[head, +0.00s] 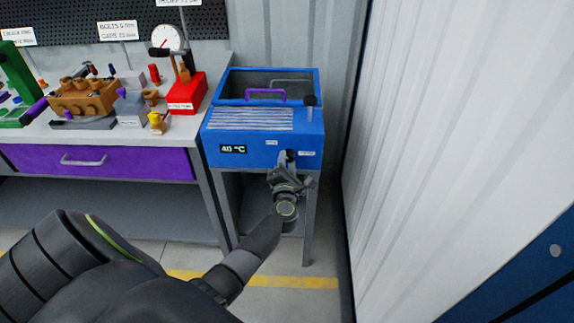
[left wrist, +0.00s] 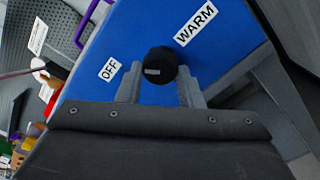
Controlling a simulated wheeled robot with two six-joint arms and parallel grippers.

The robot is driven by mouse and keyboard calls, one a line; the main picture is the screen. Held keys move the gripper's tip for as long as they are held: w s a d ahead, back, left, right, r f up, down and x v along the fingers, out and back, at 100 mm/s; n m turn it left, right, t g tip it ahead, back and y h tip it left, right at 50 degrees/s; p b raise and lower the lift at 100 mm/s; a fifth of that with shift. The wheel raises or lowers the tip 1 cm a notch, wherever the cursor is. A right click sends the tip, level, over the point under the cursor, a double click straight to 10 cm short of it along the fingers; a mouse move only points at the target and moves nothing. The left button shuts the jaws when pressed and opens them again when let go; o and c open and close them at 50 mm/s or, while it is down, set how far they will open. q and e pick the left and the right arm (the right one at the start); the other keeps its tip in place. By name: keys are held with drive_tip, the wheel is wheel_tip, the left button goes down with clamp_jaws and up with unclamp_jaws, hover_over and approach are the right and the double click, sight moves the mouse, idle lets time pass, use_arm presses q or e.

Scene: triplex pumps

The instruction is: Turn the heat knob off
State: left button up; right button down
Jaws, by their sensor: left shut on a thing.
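The blue heater box (head: 260,135) stands to the right of the workbench, with a display (head: 233,149) reading 40 °C. Its black heat knob (left wrist: 160,66) sits on the front face between an OFF label (left wrist: 109,70) and a WARM label (left wrist: 195,24). A pale mark on the knob lies on its OFF-facing side. My left gripper (head: 289,161) reaches the front panel and is shut on the knob; its two fingers (left wrist: 160,88) lie on either side of it in the left wrist view. The knob is partly hidden by the gripper in the head view. My right gripper is not in view.
The workbench (head: 205,130) at left holds a red box (head: 187,93) and several parts. A white corrugated wall (head: 440,130) is close on the right.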

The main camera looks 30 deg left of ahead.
use_arm(q)
drive_tip(key=shift+f+n, duration=0.15)
drive_tip(key=shift+n, duration=0.75)
drive_tip(key=o, duration=1)
drive_tip(key=shift+c, duration=0.2)
drive_tip(key=b+v, duration=0.2)
drive_tip(key=v, duration=1.5)
drive_tip(key=shift+s, duration=0.25)
